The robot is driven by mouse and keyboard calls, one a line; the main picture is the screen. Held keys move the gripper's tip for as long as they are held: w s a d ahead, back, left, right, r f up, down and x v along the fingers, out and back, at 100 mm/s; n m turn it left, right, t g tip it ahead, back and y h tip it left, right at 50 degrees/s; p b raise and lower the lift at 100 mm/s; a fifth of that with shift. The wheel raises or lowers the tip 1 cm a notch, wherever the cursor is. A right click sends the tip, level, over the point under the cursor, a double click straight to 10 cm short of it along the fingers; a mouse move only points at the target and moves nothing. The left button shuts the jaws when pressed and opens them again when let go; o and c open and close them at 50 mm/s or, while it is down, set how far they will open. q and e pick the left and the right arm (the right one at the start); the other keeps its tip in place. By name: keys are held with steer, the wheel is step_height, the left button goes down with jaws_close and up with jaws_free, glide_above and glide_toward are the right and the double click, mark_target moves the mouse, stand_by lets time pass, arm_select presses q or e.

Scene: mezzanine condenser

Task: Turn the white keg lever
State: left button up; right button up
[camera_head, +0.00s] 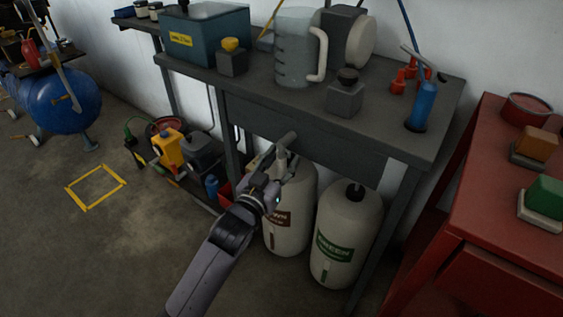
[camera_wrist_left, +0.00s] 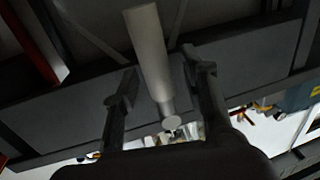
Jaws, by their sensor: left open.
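In the left wrist view the lever (camera_wrist_left: 150,55) runs between the two spread fingers of the left gripper (camera_wrist_left: 160,88). The gripper is open, and I cannot tell whether a finger touches the lever. My right gripper is not in view.
A white keg with a green label (camera_head: 346,235) stands to the right under the grey workbench (camera_head: 270,110). A red cabinet (camera_head: 480,195) is at the right. The floor at left is clear around a yellow square (camera_head: 95,187).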

arm_select(q)
steer(key=shift+w+d, duration=0.1)
steer(key=shift+c, duration=0.2)
jaws_close()
stand_by(0.7)
